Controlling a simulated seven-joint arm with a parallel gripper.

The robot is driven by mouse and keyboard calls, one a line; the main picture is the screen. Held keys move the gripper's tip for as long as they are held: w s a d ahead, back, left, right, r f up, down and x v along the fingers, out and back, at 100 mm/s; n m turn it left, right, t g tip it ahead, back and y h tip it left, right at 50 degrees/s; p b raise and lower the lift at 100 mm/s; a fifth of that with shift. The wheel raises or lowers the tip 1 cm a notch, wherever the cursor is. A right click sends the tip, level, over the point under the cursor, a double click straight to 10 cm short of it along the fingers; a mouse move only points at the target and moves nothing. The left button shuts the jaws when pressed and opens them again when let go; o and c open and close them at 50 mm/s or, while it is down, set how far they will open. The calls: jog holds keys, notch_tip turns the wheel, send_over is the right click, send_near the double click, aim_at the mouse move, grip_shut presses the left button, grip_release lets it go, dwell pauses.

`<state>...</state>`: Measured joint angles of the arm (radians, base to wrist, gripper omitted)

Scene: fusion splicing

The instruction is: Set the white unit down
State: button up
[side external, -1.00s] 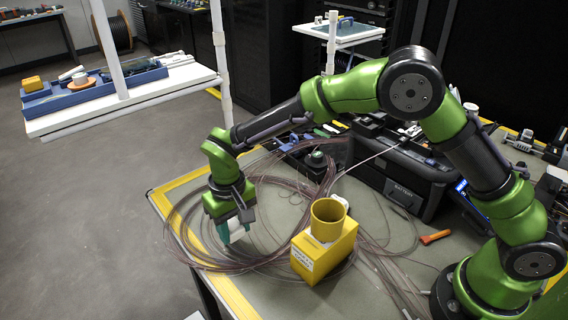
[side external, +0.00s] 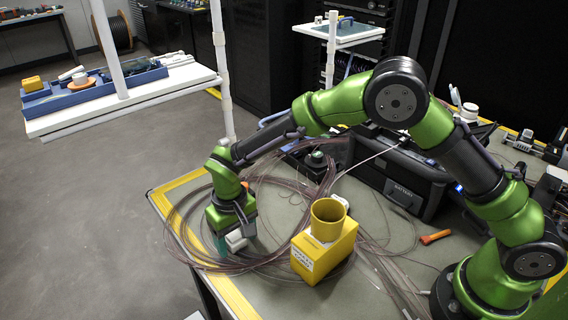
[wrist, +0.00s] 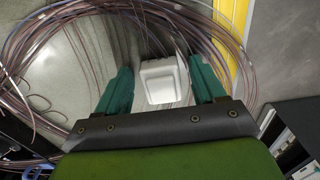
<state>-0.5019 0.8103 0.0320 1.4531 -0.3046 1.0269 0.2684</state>
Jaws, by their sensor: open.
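The white unit (wrist: 164,82) is a small pale block with a recessed face. In the wrist view it sits between the two teal fingers of my gripper (wrist: 163,88), with a gap on each side. In the side view the white unit (side external: 236,241) shows beside my gripper (side external: 228,244), low over the left end of the table among the looped cables. My gripper is open. Whether the unit's underside rests on the cables or the table is hidden.
Coiled brownish cables (side external: 180,232) loop around my gripper. A yellow box (side external: 325,255) with a yellow cup (side external: 327,218) stands to the right. The table's yellow-striped edge (side external: 232,292) is close on the left. A black case (side external: 402,178) stands behind.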

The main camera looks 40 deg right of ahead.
aim_at(236, 237)
jog(key=shift+r, duration=0.1)
notch_tip(236, 237, up, 12)
jog(key=s+d+r+m+t+y, duration=0.1)
jog(key=s+d+r, duration=0.2)
jog(key=d+r, duration=0.45)
jog(key=s+d+r+m+t, duration=0.1)
jog(key=s+d+r+t, duration=0.1)
jog(key=s+d, duration=0.5)
jog(key=s+d+r+m+t+y, duration=0.1)
jog(key=s+d+r+m+t, duration=0.1)
jog(key=s+d+t, duration=0.2)
jog(key=s+d, duration=0.3)
jog(key=s, duration=0.2)
jog(key=shift+s+d+r, duration=0.15)
jog(key=shift+s+r, duration=0.05)
jog(key=shift+s, duration=0.2)
